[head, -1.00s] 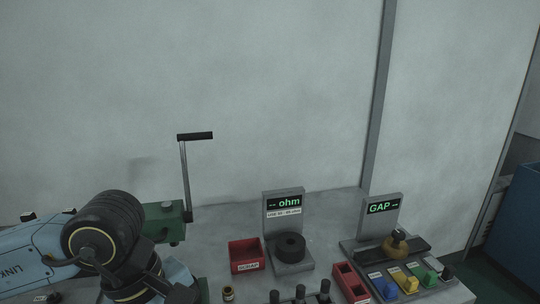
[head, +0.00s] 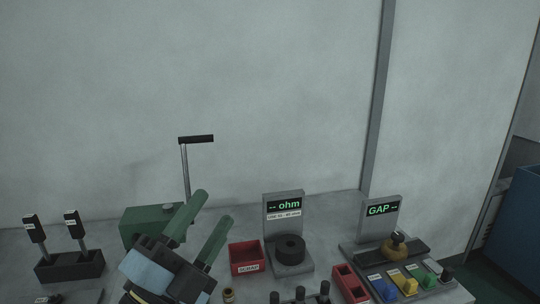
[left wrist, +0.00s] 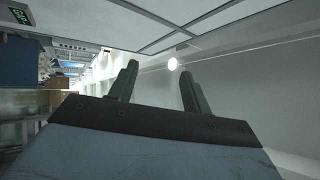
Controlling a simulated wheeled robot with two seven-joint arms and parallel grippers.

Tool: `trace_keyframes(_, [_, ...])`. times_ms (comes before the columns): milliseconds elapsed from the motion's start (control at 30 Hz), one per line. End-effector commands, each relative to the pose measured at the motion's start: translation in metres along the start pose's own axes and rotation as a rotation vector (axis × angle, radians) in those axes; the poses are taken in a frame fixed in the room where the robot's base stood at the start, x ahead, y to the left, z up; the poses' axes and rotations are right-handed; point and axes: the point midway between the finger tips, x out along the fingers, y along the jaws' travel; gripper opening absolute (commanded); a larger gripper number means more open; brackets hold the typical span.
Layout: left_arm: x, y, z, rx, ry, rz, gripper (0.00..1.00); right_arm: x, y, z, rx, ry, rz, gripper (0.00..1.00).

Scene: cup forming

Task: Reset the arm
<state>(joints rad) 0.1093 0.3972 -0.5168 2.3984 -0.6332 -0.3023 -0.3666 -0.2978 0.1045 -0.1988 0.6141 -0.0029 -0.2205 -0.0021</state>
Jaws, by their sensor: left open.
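My left gripper (head: 207,221) shows in the head view at the lower left of centre, over the front of the bench. Its two green fingers point up and to the right, spread apart with nothing between them. In the left wrist view the gripper (left wrist: 156,82) is also open and empty, with a wall, a ceiling light and a far room beyond it. The gripper partly covers the green press (head: 148,222) with its upright lever (head: 186,170). My right gripper does not show.
A red scrap bin (head: 245,257), an ohm meter (head: 284,207) with a black round block (head: 290,247), and a GAP gauge station (head: 381,209) with coloured buttons stand to the right. A black holder (head: 70,267) with two labelled tools is at left. A small brass cup (head: 228,295) lies near the front.

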Motion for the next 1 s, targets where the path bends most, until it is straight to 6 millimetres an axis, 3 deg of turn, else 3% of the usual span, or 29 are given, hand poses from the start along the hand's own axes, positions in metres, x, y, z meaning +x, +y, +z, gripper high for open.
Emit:
trace_keyframes(33, [-0.014, 0.018, 0.027, -0.114, -0.148, 0.066, 0.49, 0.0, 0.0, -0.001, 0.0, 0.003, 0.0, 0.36])
trace_keyframes(100, [-0.039, 0.046, 0.061, -0.263, -0.35, 0.157, 0.49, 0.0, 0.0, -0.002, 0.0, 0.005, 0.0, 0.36])
trace_keyframes(200, [-0.091, 0.089, 0.097, -0.465, -0.641, 0.29, 0.49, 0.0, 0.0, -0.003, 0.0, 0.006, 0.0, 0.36])
trace_keyframes(300, [-0.153, 0.128, 0.115, -0.638, -0.915, 0.418, 0.49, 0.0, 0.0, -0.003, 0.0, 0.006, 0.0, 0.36])
trace_keyframes(500, [-0.265, 0.174, 0.108, -0.873, -1.34, 0.622, 0.49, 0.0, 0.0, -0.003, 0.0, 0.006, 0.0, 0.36])
trace_keyframes(733, [-0.359, 0.19, 0.072, -1.033, -1.695, 0.8, 0.49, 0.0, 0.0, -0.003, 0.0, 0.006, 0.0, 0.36])
trace_keyframes(800, [-0.377, 0.197, 0.066, -1.057, -1.765, 0.838, 0.49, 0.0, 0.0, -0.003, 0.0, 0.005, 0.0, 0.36])
trace_keyframes(1000, [-0.394, 0.25, 0.085, -1.042, -1.77, 0.855, 0.49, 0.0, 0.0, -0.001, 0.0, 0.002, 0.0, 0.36])
